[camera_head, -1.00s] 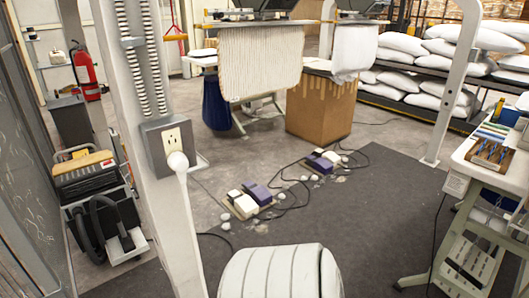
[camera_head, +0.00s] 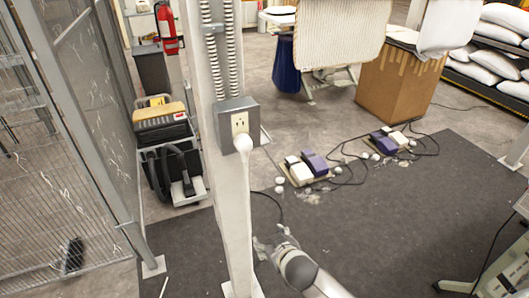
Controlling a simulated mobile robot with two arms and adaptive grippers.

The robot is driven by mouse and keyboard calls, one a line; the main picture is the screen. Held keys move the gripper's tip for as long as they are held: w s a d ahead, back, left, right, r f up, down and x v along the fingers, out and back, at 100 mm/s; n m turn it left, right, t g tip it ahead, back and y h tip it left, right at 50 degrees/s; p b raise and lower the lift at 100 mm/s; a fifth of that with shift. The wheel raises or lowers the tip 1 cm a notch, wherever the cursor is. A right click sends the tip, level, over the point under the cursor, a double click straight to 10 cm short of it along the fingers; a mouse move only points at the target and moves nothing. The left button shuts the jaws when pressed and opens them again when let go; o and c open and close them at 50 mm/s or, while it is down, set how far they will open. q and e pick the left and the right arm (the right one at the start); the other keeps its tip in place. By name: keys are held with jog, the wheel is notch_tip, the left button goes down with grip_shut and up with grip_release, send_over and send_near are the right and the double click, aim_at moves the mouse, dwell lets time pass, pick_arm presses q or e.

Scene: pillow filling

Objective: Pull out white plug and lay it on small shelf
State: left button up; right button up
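The white plug (camera_head: 243,143) sits in the lower socket of a grey outlet box (camera_head: 222,112) on a white post. Its white cord runs down the post. The upper socket is empty. A small flat grey ledge (camera_head: 265,136) juts out at the right of the box, partly hidden by it; it looks like the small shelf, and it appears bare. My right gripper (camera_head: 264,245) is low beside the post, well below the plug and apart from it. Its fingers are small and unclear, so I cannot tell whether they are open. My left gripper is not in view.
The post (camera_head: 238,220) stands in front of me. A mesh fence (camera_head: 60,140) is on the left. A cart (camera_head: 165,145) with a black hose stands behind the post. Pedals (camera_head: 308,165) with cables lie on the dark mat.

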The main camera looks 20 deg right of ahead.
notch_tip(320, 180, up, 15)
jog(key=w+a+t+p, duration=0.1)
jog(key=a+t+p, duration=0.1)
jog(key=m+t+y+p, duration=0.1)
jog(key=t+p, duration=0.1)
jog(key=t, duration=0.1)
send_near(246, 146)
jog(key=p+x, duration=0.2)
jog(key=x, duration=0.8)
jog(key=shift+w, duration=0.2)
jog(key=c, duration=1.1)
jog(key=shift+c, duration=0.2)
jog(key=shift+s, duration=0.3)
jog(key=shift+f+p+v, duration=0.25)
jog(key=shift+v, duration=0.9)
jog(key=shift+f+p+v, duration=0.2)
jog(key=shift+v, duration=0.9)
jog(key=shift+s, duration=0.1)
